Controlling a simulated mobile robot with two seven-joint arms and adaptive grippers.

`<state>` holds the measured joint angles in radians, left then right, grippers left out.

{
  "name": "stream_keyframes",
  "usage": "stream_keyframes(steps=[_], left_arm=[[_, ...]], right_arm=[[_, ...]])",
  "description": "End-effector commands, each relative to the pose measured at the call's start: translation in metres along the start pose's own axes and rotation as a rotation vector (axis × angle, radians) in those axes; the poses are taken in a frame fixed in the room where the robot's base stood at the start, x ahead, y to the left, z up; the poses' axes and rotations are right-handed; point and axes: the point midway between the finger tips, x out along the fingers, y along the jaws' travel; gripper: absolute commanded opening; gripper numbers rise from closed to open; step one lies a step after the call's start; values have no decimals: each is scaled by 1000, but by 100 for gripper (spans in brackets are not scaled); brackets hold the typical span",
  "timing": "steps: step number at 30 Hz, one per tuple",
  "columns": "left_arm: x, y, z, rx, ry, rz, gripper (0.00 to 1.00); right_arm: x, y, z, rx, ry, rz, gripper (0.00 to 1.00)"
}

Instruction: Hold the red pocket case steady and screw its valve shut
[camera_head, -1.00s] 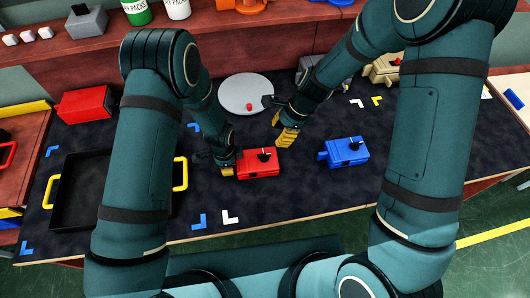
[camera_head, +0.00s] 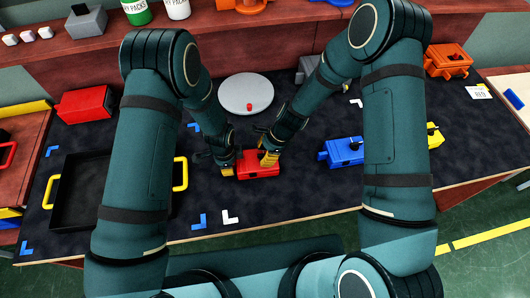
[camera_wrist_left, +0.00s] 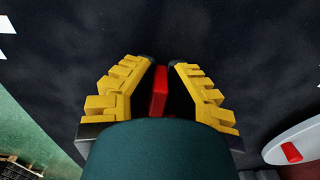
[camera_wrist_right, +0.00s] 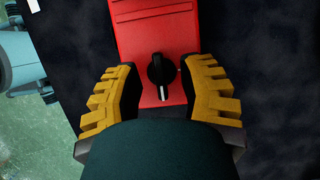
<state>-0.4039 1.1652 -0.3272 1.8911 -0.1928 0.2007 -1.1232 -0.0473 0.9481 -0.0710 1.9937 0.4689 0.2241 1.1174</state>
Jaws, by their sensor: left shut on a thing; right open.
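The red pocket case (camera_head: 262,172) lies on the dark mat in front of me. My left gripper (camera_head: 229,169) is at its left end. In the left wrist view its yellow fingers (camera_wrist_left: 158,72) are shut on a narrow red part of the case (camera_wrist_left: 158,92). My right gripper (camera_head: 267,160) is over the case top and hides the valve in the head view. In the right wrist view the black valve knob (camera_wrist_right: 160,72), with a white pointer line, stands on the case (camera_wrist_right: 158,28). The open fingers (camera_wrist_right: 162,75) are on either side of it.
A blue case (camera_head: 344,152) lies to the right, partly behind my right arm. A grey disc (camera_head: 245,92) with a small red piece stands behind. A black tray (camera_head: 62,210) with yellow handles and another red case (camera_head: 85,104) are at left.

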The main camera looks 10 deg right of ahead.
Motion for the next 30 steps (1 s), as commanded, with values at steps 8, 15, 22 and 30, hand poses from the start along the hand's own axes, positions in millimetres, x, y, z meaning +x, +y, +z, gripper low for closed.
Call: stream_keyframes(steps=[8, 15, 22, 30], left_arm=[[1, 2, 0, 0, -1, 4, 0], [1, 1, 0, 0, -1, 4, 0], [1, 1, 0, 0, -1, 3, 0], [1, 1, 0, 1, -1, 3, 0]], right_arm=[[0, 0, 0, 0, 0, 0, 0], [0, 0, 0, 0, 0, 1, 0], [0, 0, 0, -19, 1, 9, 0], [1, -1, 0, -143, 1, 59, 0]])
